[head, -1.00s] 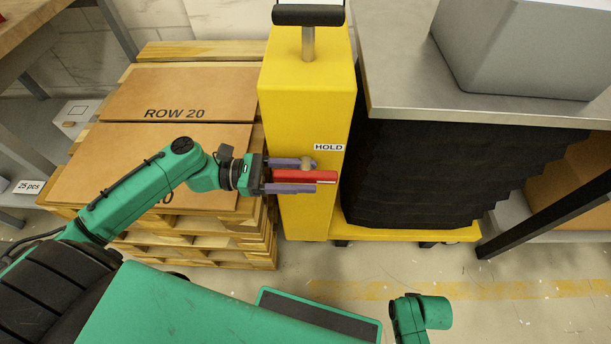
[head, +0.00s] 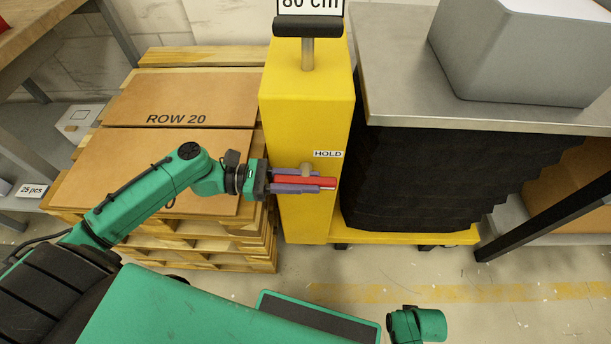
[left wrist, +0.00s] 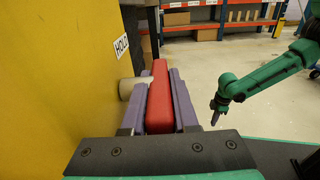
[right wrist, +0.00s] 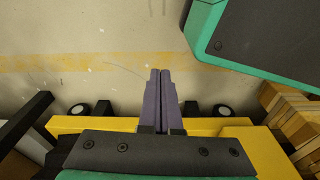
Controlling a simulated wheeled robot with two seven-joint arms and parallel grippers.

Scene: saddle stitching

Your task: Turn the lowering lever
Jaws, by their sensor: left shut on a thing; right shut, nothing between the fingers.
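The red lowering lever (head: 325,182) lies about level on the front of the yellow lift column (head: 300,110), under the HOLD label (head: 328,154). A pale round pivot (head: 306,168) joins it to the column, and it also shows in the left wrist view (left wrist: 127,88). My left gripper (head: 318,182) is shut on the lever, with one purple finger along each side. In the left wrist view the red lever (left wrist: 160,95) fills the space between the fingers. My right gripper (right wrist: 160,72) is shut and empty, with its fingers together above the floor.
A metal-topped lift table with black bellows (head: 420,180) and a grey box (head: 515,50) stands right of the column. A pallet with cardboard sheets (head: 180,115) stands left. A black handle (head: 308,27) and an 80 cm sign (head: 310,5) are above. Floor in front is clear.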

